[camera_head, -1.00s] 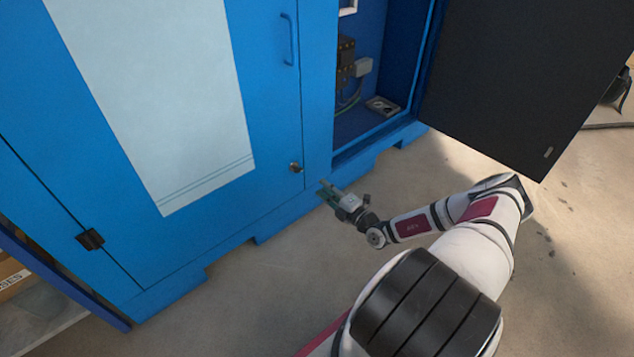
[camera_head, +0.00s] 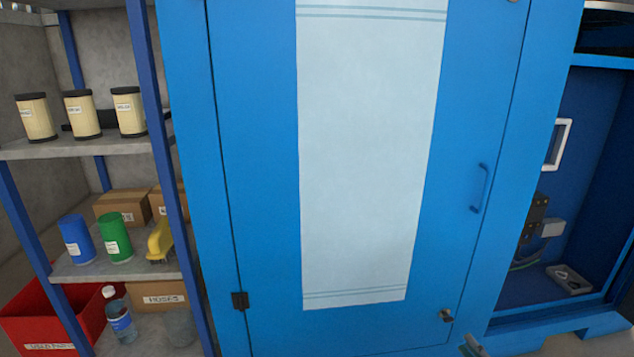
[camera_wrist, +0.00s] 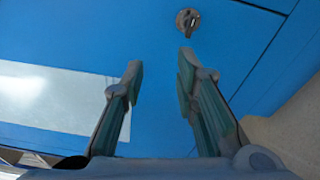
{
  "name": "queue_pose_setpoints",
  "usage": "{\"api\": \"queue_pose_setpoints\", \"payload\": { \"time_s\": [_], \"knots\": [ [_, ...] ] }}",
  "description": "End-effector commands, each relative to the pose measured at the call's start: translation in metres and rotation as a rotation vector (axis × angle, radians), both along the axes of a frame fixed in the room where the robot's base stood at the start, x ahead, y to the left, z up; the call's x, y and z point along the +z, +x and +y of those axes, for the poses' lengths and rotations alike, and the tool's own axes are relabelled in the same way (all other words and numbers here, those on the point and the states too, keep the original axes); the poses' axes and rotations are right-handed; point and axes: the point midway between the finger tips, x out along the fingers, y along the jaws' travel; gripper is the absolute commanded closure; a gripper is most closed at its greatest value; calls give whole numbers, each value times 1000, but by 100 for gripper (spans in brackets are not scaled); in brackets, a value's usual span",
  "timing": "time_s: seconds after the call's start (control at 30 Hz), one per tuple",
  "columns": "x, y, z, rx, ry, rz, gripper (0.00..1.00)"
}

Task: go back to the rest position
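My gripper (camera_wrist: 160,75) is open and empty in the wrist view, its two fingers apart in front of the blue cabinet door (camera_wrist: 80,35). A round metal lock (camera_wrist: 187,20) shows beyond the fingertips, apart from them. In the head view only a small part of my gripper (camera_head: 472,345) shows at the bottom edge, near the lower right of the cabinet door (camera_head: 260,150). The same lock (camera_head: 446,315) sits just above it. The rest of my arm is out of the head view.
The cabinet door is shut and has a pale panel (camera_head: 365,150) and a handle (camera_head: 480,188). An open blue compartment (camera_head: 590,150) stands at the right. A shelf rack (camera_head: 90,265) at the left holds cans, bottles, a brush and boxes; a red bin (camera_head: 40,315) is below.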

Motion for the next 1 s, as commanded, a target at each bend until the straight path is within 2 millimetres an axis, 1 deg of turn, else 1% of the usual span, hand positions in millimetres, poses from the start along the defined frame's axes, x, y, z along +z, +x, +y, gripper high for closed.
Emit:
{"api": "queue_pose_setpoints", "payload": {
  "time_s": [0.03, 0.1, 0.17, 0.2, 0.33, 0.47, 0.5, 0.6, 0.77, 0.9, 1.0],
  "knots": [
    [21, 6, 11, 76, -86, -17, 72],
    [45, 11, 29, 184, -205, -46, 72],
    [66, 13, 45, 274, -303, -73, 72],
    [79, 14, 56, 335, -367, -93, 72],
    [120, 12, 93, 529, -568, -169, 72],
    [158, 3, 129, 721, -756, -256, 72],
    [170, -1, 141, 779, -812, -288, 72],
    [196, -13, 167, 923, -946, -365, 72],
    [236, -39, 207, 1147, -1146, -503, 72],
    [269, -67, 237, 1336, -1307, -638, 72],
    [290, -90, 255, 1465, -1416, -738, 72]
  ]
}}
